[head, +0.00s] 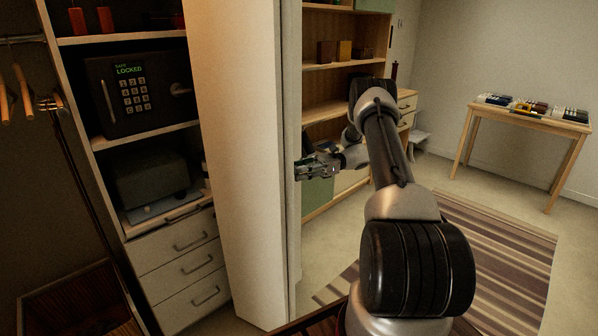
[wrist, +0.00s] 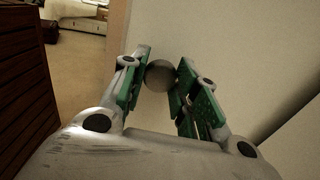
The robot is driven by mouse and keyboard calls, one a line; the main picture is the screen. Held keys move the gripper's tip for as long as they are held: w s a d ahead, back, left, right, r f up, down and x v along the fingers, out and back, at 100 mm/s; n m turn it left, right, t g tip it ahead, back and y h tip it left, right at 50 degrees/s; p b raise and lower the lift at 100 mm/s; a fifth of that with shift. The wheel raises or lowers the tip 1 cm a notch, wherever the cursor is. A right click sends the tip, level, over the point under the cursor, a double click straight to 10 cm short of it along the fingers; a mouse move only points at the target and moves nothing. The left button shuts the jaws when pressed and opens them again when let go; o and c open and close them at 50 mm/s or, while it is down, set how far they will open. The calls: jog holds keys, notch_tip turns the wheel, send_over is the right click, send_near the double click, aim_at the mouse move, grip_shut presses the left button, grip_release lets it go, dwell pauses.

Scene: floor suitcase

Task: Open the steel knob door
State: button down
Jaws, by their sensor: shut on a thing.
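The steel knob (wrist: 160,76) is a round grey ball on a pale door, between the green-padded fingers of my gripper (wrist: 157,88) in the wrist view. My gripper is shut on the knob. In the head view my gripper (head: 300,170) reaches to the edge of the white door (head: 235,150), and the knob is hidden there. The door stands swung out from the closet, whose shelves show to its left. The pale door face (wrist: 225,50) also fills the right of the wrist view.
A closet holds a dark safe (head: 137,90) reading "LOCKED" and drawers (head: 185,265) below. A wooden shelf unit (head: 335,80) stands behind my arm. A striped rug (head: 490,245) and a small table (head: 530,118) lie to the right. Floor beside the rug is clear.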

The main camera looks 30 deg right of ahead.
jog(key=c, duration=1.1)
grip_release()
jog(key=shift+o, duration=0.2)
jog(key=shift+r, duration=0.1)
notch_tip(320, 180, up, 10)
jog(key=shift+c, duration=0.2)
